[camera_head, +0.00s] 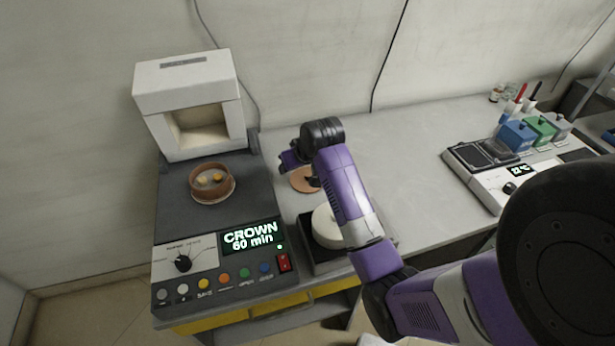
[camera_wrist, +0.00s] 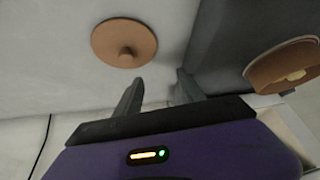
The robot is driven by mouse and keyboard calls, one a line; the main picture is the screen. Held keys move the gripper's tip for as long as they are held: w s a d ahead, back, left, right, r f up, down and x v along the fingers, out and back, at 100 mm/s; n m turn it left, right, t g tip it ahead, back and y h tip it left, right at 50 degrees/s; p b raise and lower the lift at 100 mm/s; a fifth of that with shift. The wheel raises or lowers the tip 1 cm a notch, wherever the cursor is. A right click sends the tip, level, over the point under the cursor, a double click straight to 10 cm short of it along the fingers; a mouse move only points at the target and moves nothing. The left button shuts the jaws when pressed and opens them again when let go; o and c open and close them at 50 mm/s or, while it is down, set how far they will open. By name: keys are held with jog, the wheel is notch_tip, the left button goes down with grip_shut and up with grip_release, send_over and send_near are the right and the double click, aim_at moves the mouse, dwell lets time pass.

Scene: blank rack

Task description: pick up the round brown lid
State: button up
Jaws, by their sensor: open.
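The round brown lid (camera_head: 304,180) lies flat on the grey worktop, right of the dark furnace unit. In the head view my wrist and arm partly cover it. In the wrist view the lid (camera_wrist: 124,42) shows whole, with a small knob at its middle. My gripper (camera_wrist: 158,82) is open and empty, its two fingers apart. The lid is ahead of the fingertips and a little to their left in the wrist view, not between them. In the head view my gripper (camera_head: 288,160) is beside the lid, with its fingertips hard to make out.
A brown round dish (camera_head: 211,192) with small pieces in it stands on the furnace unit (camera_head: 175,220), close to my gripper's side. A white round block (camera_head: 326,228) sits in a dark tray below my arm. The worktop (camera_head: 395,150) behind is clear.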

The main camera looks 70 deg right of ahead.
aim_at(308, 174)
jog(key=s+d+r+g+y, duration=0.2)
jog(key=s+d+g, duration=0.1)
jog(key=s, duration=0.2)
jog(key=x, duration=0.2)
jog(key=p+x, duration=0.1)
jog(key=x, duration=0.4)
jog(key=shift+w+a+f, duration=0.15)
jog(key=shift+a+f, duration=0.1)
jog(key=shift+c, duration=0.5)
grip_shut()
